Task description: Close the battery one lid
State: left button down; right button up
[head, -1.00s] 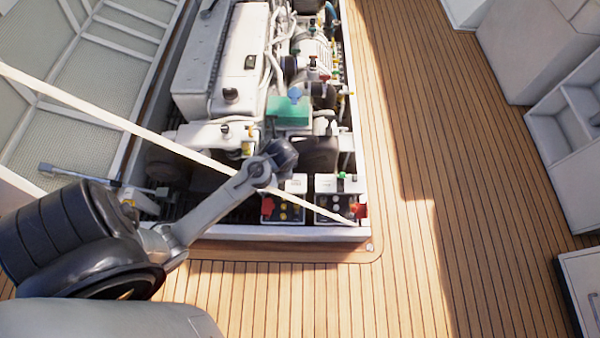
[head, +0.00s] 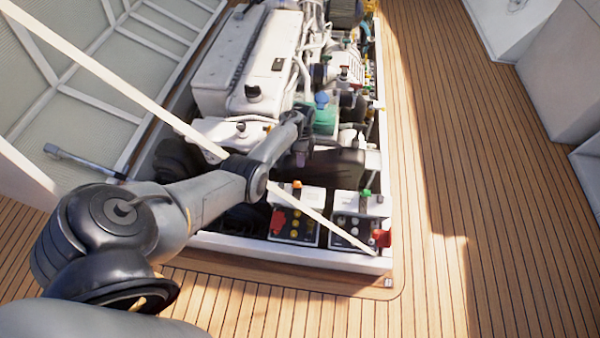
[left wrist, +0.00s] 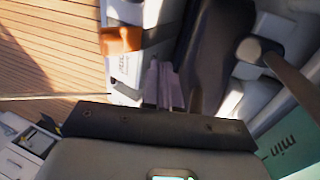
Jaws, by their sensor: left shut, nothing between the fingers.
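Two battery boxes with dark control faces sit side by side at the near end of the engine bay. The left box (head: 294,224) has a red part and an orange knob on its white top. The right box (head: 355,228) has a green knob on top and a red part at its right. I cannot tell which is battery one, or how its lid stands. My left gripper (head: 301,154) is above and behind the left box, apart from it. In the left wrist view its fingers (left wrist: 176,92) are shut and empty, beside a dark rounded body (left wrist: 213,50). My right gripper is not in view.
The white engine block (head: 245,60) and a green-filled tank (head: 325,118) lie behind the boxes. The white bay rim (head: 285,250) runs in front. A pale strut (head: 120,75) crosses diagonally above the bay. The wooden deck (head: 440,200) at the right is clear.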

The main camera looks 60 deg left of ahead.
pick_arm(q)
jog(key=b+x, duration=0.5)
jog(key=x, duration=0.5)
jog(key=shift+r, duration=0.15)
